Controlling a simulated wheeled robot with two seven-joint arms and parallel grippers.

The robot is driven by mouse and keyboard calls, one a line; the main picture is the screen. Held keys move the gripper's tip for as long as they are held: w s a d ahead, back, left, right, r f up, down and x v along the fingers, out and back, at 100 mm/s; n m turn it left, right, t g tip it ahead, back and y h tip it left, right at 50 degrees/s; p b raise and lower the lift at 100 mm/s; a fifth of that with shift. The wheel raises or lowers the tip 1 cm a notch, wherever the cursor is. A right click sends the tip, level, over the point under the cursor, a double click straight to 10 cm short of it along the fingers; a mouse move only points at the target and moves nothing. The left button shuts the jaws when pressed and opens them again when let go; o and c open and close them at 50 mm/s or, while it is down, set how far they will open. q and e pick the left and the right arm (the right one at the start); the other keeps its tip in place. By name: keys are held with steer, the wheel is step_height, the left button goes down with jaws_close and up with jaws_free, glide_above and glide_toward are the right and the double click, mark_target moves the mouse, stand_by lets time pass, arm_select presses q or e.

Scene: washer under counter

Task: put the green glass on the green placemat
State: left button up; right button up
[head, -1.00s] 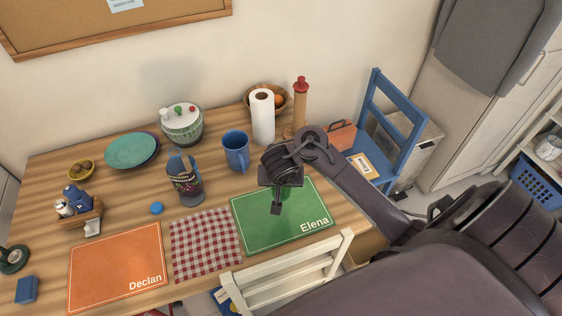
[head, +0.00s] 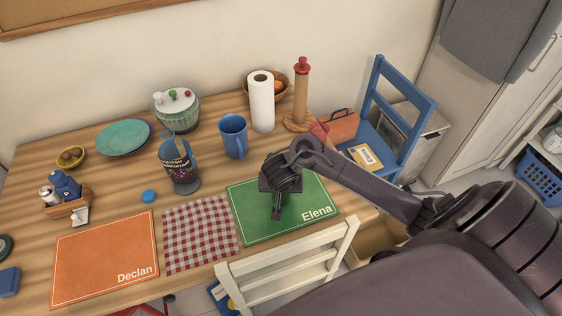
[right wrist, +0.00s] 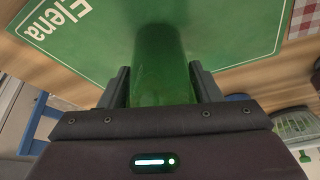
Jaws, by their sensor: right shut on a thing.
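The green placemat (head: 258,228), marked "Elena", lies at the table's right front; it also fills much of the right wrist view (right wrist: 100,40). My right gripper (head: 276,212) is over the placemat. In the right wrist view its two fingers (right wrist: 162,88) are shut on the green glass (right wrist: 163,65), one on each side. The glass's far end is against the green of the placemat; I cannot tell whether it touches. In the head view the glass is hard to make out, hidden by the gripper or blending with the mat. My left gripper is not in view.
An orange placemat (head: 100,262) and a checked cloth (head: 200,232) lie left of the green one. A blue mug (head: 233,138), a dark glass jar (head: 180,165) and a paper towel roll (head: 261,105) stand behind. A white chair (head: 290,268) is at the front edge.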

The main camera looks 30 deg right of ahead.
steer(key=shift+f, duration=0.15)
steer(key=o, duration=1.1)
steer(key=shift+r, duration=0.3)
steer(key=p+v, duration=0.8)
steer(key=v, duration=0.3)
steer(key=shift+s+a+r, duration=0.1)
steer(key=shift+s+r, duration=0.05)
steer(key=shift+r, duration=0.2)
